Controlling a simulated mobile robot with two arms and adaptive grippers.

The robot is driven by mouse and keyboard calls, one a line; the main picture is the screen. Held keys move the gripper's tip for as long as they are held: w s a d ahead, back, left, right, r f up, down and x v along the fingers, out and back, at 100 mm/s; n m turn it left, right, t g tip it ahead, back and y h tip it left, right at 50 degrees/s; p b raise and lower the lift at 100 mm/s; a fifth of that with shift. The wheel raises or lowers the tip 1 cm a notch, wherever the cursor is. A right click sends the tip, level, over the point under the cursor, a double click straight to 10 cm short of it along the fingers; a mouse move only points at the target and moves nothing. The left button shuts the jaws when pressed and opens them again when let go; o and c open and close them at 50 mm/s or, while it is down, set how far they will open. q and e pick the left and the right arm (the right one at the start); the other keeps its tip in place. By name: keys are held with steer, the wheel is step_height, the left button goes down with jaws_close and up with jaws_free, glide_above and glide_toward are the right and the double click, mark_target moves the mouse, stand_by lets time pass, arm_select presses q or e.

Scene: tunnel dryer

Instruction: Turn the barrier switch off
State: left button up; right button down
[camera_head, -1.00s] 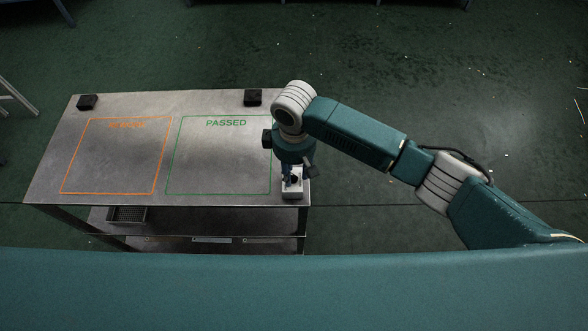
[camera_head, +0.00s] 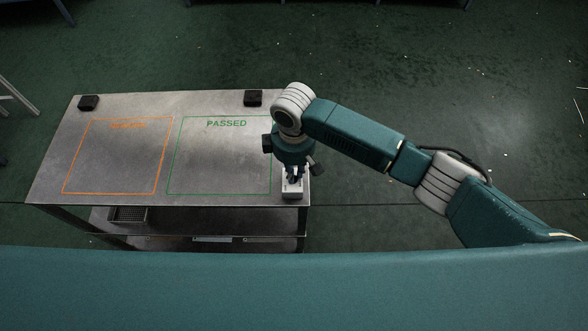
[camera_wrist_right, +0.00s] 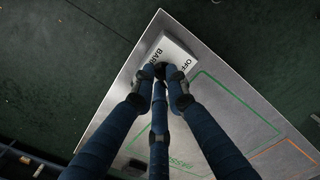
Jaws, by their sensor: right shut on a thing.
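The barrier switch (camera_head: 293,193) is a small white box on the near right corner of the metal table in the head view. In the right wrist view its white plate (camera_wrist_right: 176,53) shows the word OFF and part of a second word starting with BAR. My right gripper (camera_wrist_right: 160,74) points down onto the box, its dark blue fingers drawn together at the plate and shut on the switch. In the head view the right gripper (camera_head: 293,181) sits right above the box. The fingers hide the switch's moving part, so its position cannot be told. My left gripper is not in view.
The metal table (camera_head: 110,185) has an orange outlined area and a green one marked PASSED, both empty. Two black blocks, left (camera_head: 88,102) and right (camera_head: 252,98), sit at its far edge. A lower shelf holds a dark basket (camera_head: 128,214). Dark green floor lies around.

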steer(key=n+p, duration=0.1)
steer(key=n, duration=0.1)
steer(key=shift+r+n, duration=0.15)
steer(key=shift+n, duration=0.25)
steer(key=n, duration=0.2)
steer(key=shift+a+n+p, duration=0.1)
steer(key=shift+n+p, duration=0.25)
steer(key=shift+n, duration=0.05)
steer(key=n, duration=0.3)
steer(key=shift+a, duration=0.1)
steer(key=shift+n, duration=1.7)
steer(key=shift+a, duration=0.1)
steer(key=c, duration=1.7)
jaws_free()
steer(key=shift+c, duration=0.2)
